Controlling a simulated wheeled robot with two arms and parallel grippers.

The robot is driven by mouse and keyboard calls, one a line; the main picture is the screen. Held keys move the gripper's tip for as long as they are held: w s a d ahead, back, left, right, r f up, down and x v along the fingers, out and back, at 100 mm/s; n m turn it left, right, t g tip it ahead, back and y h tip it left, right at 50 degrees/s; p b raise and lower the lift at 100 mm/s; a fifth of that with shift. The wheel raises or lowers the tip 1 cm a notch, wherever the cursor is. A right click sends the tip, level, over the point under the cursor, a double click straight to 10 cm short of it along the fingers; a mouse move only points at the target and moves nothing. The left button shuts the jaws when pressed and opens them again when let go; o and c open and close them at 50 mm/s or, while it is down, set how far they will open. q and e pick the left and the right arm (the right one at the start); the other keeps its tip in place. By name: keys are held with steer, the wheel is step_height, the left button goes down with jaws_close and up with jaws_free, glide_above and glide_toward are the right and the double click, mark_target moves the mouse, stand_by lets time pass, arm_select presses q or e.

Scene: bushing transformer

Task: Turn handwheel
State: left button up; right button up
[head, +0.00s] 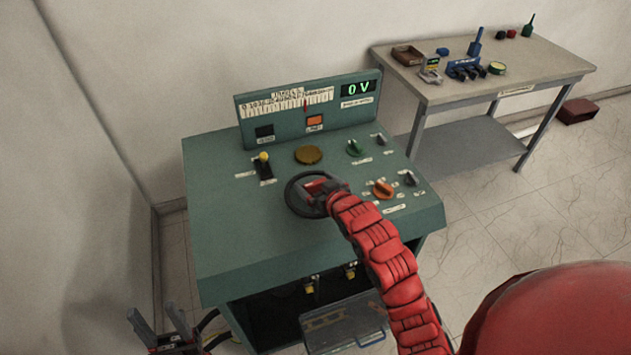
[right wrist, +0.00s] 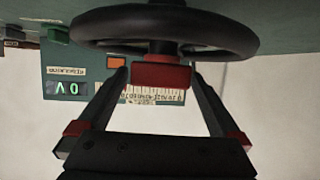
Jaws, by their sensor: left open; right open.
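The black handwheel (head: 290,198) sits on the sloping top of the green control desk (head: 225,240). Its dark rim (right wrist: 100,37) fills the top of the right wrist view. My right gripper (head: 320,188) is over the wheel's middle. In the right wrist view its fingers (right wrist: 160,78) are open, one on each side of a red block below the dark hub; gaps show beside the block. My arm partly hides the wheel in the head view. My left gripper (head: 158,325) is open and empty, low at the lower left, away from the wheel.
The desk's back panel has a scale and a green display (head: 359,88) reading 0 V. A yellow-tipped lever (head: 264,162), green knob (head: 355,148) and orange knob (head: 382,189) surround the wheel. A side table (head: 540,68) with small items stands at the right.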

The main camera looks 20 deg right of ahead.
steer(key=shift+w, duration=0.1)
jaws_close()
stand_by(0.5)
